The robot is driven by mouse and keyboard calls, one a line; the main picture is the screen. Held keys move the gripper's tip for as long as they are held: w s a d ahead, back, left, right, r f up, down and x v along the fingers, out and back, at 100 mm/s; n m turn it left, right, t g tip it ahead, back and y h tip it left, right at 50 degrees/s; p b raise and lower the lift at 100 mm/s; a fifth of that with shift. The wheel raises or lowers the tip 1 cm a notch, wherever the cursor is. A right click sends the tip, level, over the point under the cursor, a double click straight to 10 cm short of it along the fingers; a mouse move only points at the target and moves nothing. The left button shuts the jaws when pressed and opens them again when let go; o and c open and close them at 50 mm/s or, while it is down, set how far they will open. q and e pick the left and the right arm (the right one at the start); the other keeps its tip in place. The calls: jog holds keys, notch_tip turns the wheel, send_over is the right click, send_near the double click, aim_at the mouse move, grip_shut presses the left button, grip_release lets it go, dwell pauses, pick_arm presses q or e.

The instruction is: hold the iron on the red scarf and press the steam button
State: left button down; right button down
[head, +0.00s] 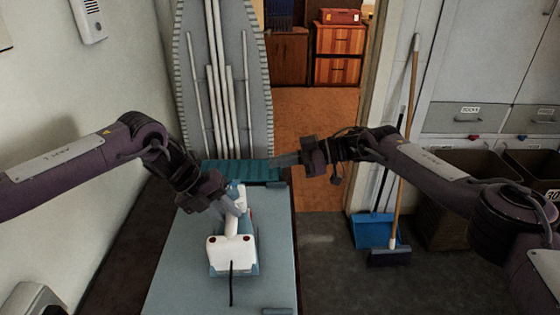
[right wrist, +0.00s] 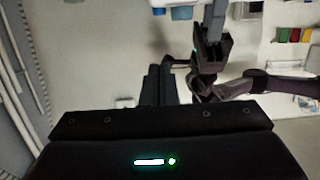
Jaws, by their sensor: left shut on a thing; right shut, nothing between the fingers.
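The white iron (head: 232,248) sits on the blue-grey board (head: 175,265), its cord trailing toward the near edge. My left gripper (head: 236,205) is shut on the iron's handle, and its fingers hide part of the handle. A white and blue part of the iron (right wrist: 180,12) shows at the top of the right wrist view.
An ironing board (head: 257,95) leans upright against the wall behind the table. A blue dustpan (head: 374,230) and a broom (head: 390,257) stand on the right. A dark basket (head: 450,215) is beneath grey cabinets.

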jog(key=shift+s+r, duration=0.15)
jog(key=shift+r, duration=0.6)
send_over(243, 187)
notch_tip(243, 187, down, 2)
jog(key=shift+f, duration=0.2)
notch_tip(243, 187, down, 2)
jog(key=shift+a+f, duration=0.1)
jog(key=shift+f, duration=0.9)
